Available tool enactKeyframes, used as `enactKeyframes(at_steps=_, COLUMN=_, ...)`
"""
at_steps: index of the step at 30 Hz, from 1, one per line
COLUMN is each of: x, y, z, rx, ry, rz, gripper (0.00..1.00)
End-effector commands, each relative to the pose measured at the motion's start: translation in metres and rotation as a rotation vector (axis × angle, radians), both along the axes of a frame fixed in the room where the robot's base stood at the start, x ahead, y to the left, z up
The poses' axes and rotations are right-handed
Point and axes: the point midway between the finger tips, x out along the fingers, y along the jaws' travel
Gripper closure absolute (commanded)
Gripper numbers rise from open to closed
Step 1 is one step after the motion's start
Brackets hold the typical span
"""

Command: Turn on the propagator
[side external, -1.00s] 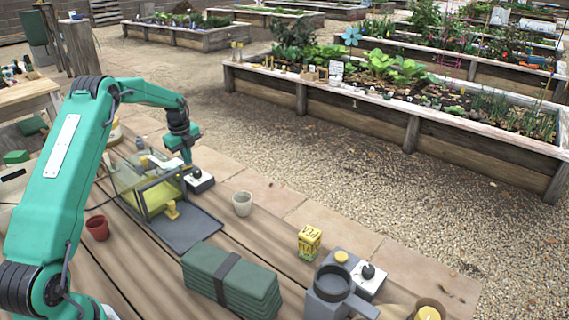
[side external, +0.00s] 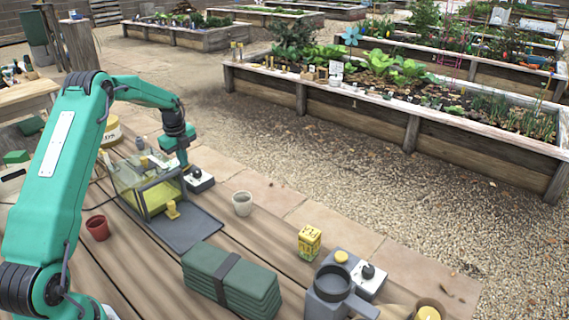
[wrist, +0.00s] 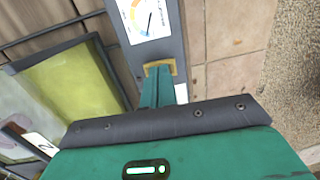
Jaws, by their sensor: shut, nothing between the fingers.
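The propagator (side external: 158,192) is a clear-walled box with a yellow-green inside, on the wooden table at left. It also shows in the wrist view (wrist: 70,85). A grey control box with a white face and a dial (side external: 199,181) sits at its far right corner. The wrist view shows that dial face (wrist: 150,18), with a coloured scale and dark pointer. My gripper (side external: 182,166) is shut and empty, just over the control box. In the wrist view its fingers (wrist: 157,88) reach a yellow-ochre part (wrist: 160,66) below the dial. I cannot tell whether they touch it.
A dark tray (side external: 190,232) lies before the propagator, with a small yellow piece (side external: 172,210) beside it.

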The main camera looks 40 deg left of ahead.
Motion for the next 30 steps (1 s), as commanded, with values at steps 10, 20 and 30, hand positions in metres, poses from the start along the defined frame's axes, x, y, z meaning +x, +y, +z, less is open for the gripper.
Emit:
enactKeyframes(at_steps=10, x=0.0, y=0.0, z=0.003, rx=0.001, ry=-0.002, rz=0.0, gripper=1.0)
enactKeyframes(at_steps=20, x=-0.004, y=0.001, z=0.034, rx=0.003, ry=-0.003, rz=0.0, gripper=1.0)
enactKeyframes(at_steps=30, x=-0.012, y=0.0, z=0.092, rx=0.003, ry=-0.002, rz=0.0, gripper=1.0)
